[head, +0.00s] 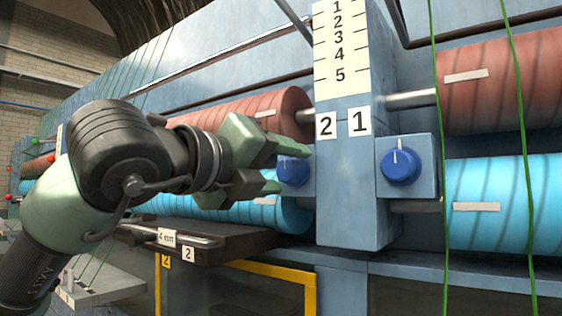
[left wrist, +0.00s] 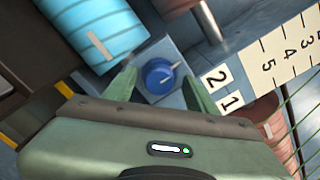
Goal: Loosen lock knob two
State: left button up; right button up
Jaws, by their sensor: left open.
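Lock knob two (head: 294,171) is a blue round knob on the left side of the blue-grey column, beside the label 2 (head: 326,126). My left gripper (head: 288,168) is open, with its two green fingers reaching toward this knob from the left. In the left wrist view, the knob (left wrist: 160,76) with its white mark shows between the spread fingers (left wrist: 160,90). I cannot tell whether the fingers touch it. A second blue knob (head: 399,166) sits right of the column under the label 1 (head: 359,121). My right gripper is not in view.
Red rolls (head: 500,85) and light-blue rolls (head: 505,205) lie on both sides of the column. A scale plate (head: 341,50) numbered 1 to 5 is above. Green cords (head: 523,120) hang at right. A dark ledge (head: 215,240) and yellow frame (head: 310,295) are below the gripper.

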pick_arm(q)
grip_shut()
